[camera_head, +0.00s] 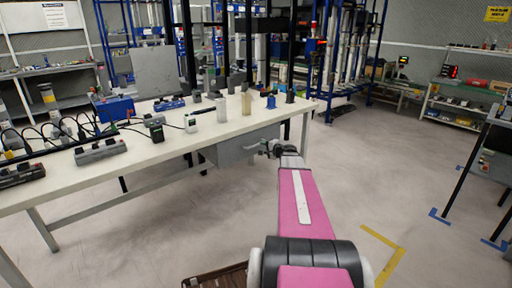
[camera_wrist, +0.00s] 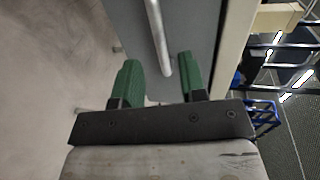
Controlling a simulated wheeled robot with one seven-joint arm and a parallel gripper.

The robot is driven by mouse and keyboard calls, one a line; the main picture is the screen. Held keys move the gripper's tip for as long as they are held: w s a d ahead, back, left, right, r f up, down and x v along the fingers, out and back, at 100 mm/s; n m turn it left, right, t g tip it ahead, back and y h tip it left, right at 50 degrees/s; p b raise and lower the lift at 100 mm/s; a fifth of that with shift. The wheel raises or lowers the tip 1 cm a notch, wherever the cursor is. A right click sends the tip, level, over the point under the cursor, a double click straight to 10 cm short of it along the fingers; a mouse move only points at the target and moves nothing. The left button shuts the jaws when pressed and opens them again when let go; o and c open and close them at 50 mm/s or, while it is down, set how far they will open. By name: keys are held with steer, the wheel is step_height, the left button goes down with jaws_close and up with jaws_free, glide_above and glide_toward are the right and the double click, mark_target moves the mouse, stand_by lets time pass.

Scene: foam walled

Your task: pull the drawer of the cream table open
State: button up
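The cream table (camera_head: 90,183) stands at the left in the head view. Its grey drawer (camera_head: 238,149) hangs under the tabletop near the right end and looks shut. In the wrist view the drawer's grey front (camera_wrist: 195,35) fills the upper middle, with a pale bar handle (camera_wrist: 157,32) across it. My gripper (camera_head: 270,149) is at the drawer front. In the wrist view its green fingers (camera_wrist: 160,72) are apart, with the handle's near end between them. Gaps show on both sides of the handle. In the head view my gripper partly hides the handle.
Bottles, boxes and cabled devices (camera_head: 100,150) stand on the tabletop. A brown slatted crate (camera_head: 215,278) lies on the floor at the bottom. Blue racks (camera_head: 340,50) stand behind, and a black-legged stand (camera_head: 480,165) is at the right. The floor right of the table is mostly clear.

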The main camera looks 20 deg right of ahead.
mark_target(257, 145)
steer(key=x, duration=0.6)
steer(key=shift+w+a, duration=0.15)
steer(key=shift+w, duration=0.2)
jaws_close()
